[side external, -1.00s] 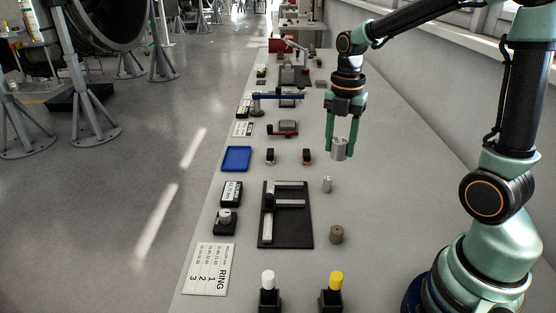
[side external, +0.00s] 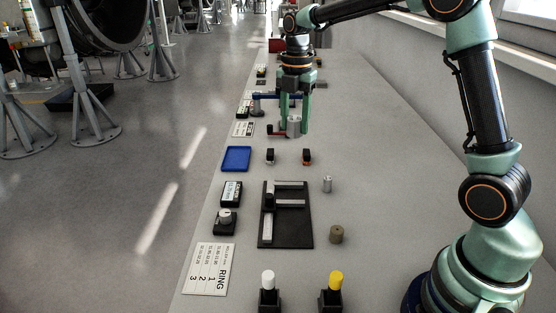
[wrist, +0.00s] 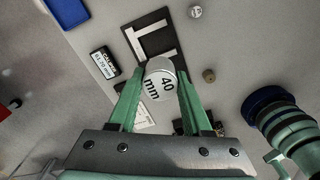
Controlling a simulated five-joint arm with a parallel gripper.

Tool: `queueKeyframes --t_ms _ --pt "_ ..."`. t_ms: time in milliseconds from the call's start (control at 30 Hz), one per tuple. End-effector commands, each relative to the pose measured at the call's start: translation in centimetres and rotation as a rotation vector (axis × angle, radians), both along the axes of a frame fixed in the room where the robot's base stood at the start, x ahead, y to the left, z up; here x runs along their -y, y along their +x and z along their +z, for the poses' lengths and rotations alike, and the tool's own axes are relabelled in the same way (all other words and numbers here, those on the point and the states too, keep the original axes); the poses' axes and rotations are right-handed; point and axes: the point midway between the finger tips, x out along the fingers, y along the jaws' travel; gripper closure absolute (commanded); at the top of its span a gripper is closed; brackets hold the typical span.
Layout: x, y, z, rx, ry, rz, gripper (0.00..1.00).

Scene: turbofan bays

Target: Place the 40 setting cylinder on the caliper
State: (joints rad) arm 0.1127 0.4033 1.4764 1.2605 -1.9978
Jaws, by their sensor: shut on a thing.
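The 40 setting cylinder (wrist: 161,80) is silver and marked "40 mm" on the face toward the wrist camera. My gripper (wrist: 160,92) is shut on it; the cylinder (side external: 294,126) also shows between my gripper's fingers (side external: 294,115) in the side view, held beyond the blue tray. The caliper (side external: 266,232) is a black plate with silver bars and jaws on the bench, nearer the side camera than my gripper. In the wrist view the caliper (wrist: 134,36) shows past the held cylinder, which hides its lower end.
A display (side external: 231,193) and a knob box (side external: 225,222) stand left of the caliper. A small silver cylinder (side external: 327,184) and a brown one (side external: 336,234) stand right. The blue tray (side external: 236,158), white button (side external: 268,280) and yellow button (side external: 336,281) are nearby.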

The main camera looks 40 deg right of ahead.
Motion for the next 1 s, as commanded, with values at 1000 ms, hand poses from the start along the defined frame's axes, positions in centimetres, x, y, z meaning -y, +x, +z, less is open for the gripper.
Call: queueKeyframes --t_ms 1000 --pt "0.0 -0.1 -17.7 -0.002 0.000 0.000 1.00"
